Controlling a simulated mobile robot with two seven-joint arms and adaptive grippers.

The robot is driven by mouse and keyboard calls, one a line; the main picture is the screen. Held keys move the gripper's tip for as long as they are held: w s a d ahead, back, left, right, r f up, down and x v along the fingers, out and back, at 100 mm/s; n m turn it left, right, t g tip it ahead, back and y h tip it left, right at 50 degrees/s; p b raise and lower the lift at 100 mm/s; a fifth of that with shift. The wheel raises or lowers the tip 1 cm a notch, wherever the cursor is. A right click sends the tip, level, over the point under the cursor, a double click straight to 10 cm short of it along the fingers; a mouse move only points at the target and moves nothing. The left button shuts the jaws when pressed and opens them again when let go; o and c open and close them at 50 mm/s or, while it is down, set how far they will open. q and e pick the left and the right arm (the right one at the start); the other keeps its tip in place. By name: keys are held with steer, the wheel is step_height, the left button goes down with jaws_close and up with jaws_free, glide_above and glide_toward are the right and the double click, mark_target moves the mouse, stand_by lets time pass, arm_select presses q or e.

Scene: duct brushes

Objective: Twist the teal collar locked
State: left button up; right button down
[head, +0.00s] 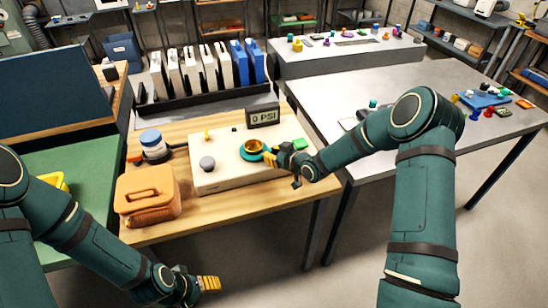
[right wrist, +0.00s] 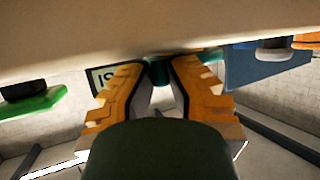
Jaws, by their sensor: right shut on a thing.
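The teal collar (head: 245,154) sits around a brass-coloured port on top of a cream box (head: 228,181) on the wooden bench. My right gripper (head: 271,157) reaches in from the right and is shut on the collar's near right side. In the right wrist view, a small teal part of the collar (right wrist: 158,72) shows between the orange-padded fingers (right wrist: 160,88); most of the collar is hidden there. A display (head: 263,117) behind the collar reads 0 PSI. My left gripper (head: 208,283) hangs low at the front, away from the box; its finger gap is not clear.
A grey knob (head: 207,163) and a green button (head: 299,144) are on the box. An orange case (head: 147,192) and a blue-lidded jar (head: 151,143) stand to its left. A rack of white and blue upright items (head: 206,68) is behind. A grey table (head: 365,168) is at the right.

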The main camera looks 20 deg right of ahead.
mark_target(259, 159)
steer(key=shift+s+a+f+m+t+h+b, duration=0.15)
steer(key=shift+s+a+m+h+b, duration=0.2)
steer(key=shift+m+h+b, duration=0.25)
steer(key=shift+s+a+m+t+h+b, duration=0.2)
steer(key=shift+a+m+h+b, duration=0.25)
steer(key=shift+h+b, duration=0.25)
steer(key=shift+s+a+m+h+b, duration=0.2)
steer(key=shift+a+m+h+b, duration=0.2)
steer(key=shift+m+h, duration=0.35)
steer(key=shift+s+a+m+t+h, duration=0.15)
steer(key=shift+a+m+t+h, duration=0.15)
steer(key=shift+m+h, duration=0.35)
steer(key=m+h, duration=0.1)
steer(key=a+m+h, duration=0.1)
steer(key=shift+s+a+h, duration=0.15)
steer(key=shift+s+h, duration=0.05)
steer(key=shift+h, duration=0.2)
steer(key=shift+a+r+m+g+h, duration=0.15)
steer(key=shift+a+m+g+h, duration=0.15)
steer(key=shift+m+h, duration=0.5)
steer(key=shift+a+r+m+g+h, duration=0.15)
steer(key=shift+a+m+h, duration=0.2)
steer(key=shift+m+h, duration=0.45)
steer(key=shift+p, duration=0.3)
steer(key=c, duration=0.9)
jaws_free()
steer(key=shift+w+f, duration=0.1)
steer(key=shift+f, duration=0.05)
steer(key=shift+o, duration=0.2)
